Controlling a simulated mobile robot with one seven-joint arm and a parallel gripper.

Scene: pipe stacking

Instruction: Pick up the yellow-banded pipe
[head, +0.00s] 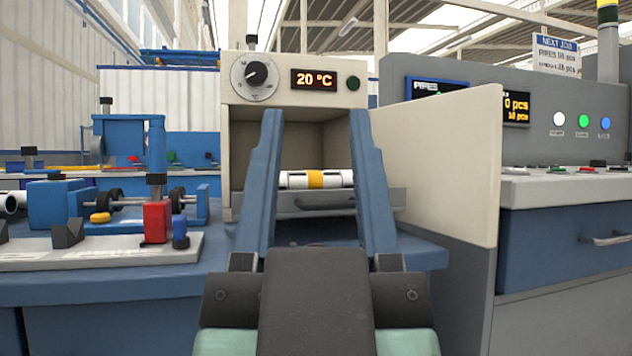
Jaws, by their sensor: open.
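The yellow-banded pipe (316,180) is a short white pipe with a yellow band around its middle. It lies level, crosswise, in front of the opening of a cream cabinet (410,184). In the head view it shows between the two blue fingers of my gripper (313,135). The fingers are wide apart and nothing is held between them. The pipe's ends come close to the inner edges of the fingers in the picture. I cannot tell how far the fingertips are from the pipe in depth.
A grey tray or drawer front (312,200) with a handle is just below the pipe. The cabinet's top carries a dial (256,74) and a 20 °C display (314,80). A blue machine (125,160) stands left on the blue bench (120,283). A grey console (565,130) stands right.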

